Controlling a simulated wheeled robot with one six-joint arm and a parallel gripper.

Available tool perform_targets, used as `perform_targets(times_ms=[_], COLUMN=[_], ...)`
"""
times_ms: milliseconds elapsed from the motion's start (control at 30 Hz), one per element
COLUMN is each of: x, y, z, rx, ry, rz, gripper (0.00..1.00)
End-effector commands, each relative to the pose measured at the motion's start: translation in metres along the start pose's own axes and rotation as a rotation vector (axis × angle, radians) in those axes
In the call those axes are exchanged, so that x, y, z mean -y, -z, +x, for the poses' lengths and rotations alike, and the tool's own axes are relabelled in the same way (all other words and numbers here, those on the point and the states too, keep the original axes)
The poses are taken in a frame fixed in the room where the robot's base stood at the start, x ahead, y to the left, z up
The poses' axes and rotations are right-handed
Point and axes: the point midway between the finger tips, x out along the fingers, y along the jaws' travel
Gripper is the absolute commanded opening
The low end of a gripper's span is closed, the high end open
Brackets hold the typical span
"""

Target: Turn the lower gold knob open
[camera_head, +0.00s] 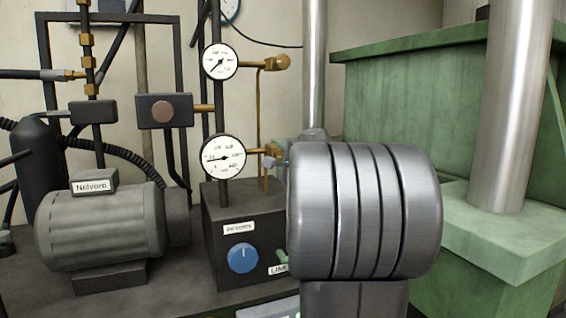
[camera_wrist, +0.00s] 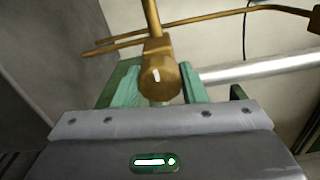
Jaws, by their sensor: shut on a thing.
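The lower gold knob (camera_head: 272,151) is beside the lower white gauge (camera_head: 223,157) in the head view, partly hidden by my gripper and arm. In the wrist view the knob (camera_wrist: 160,82) faces the camera, with a short white mark on its round end. My gripper (camera_wrist: 160,88) has one green finger on each side of it and is shut on it. The mark looks close to upright in the wrist view. In the head view my grey wrist hides most of the gripper.
An upper gold knob (camera_head: 279,62) is beside the upper gauge (camera_head: 220,62). Thin gold pipes (camera_wrist: 200,20) run close to the held knob. Below are a dark box with a blue knob (camera_head: 243,258) and a grey motor (camera_head: 100,225). A green machine (camera_head: 400,100) stands at right.

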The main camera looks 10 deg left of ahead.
Motion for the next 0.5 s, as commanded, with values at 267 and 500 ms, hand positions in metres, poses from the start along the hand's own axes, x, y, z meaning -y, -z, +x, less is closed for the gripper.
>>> perform_targets(times_ms=[267,500], x=[-0.0004,-0.0004], y=[-0.0002,-0.0002], z=[0.0000,0.0000], rx=[0.000,0.001], ry=[-0.001,-0.001], rz=[-0.018,-0.018], gripper=[0.15,0.40])
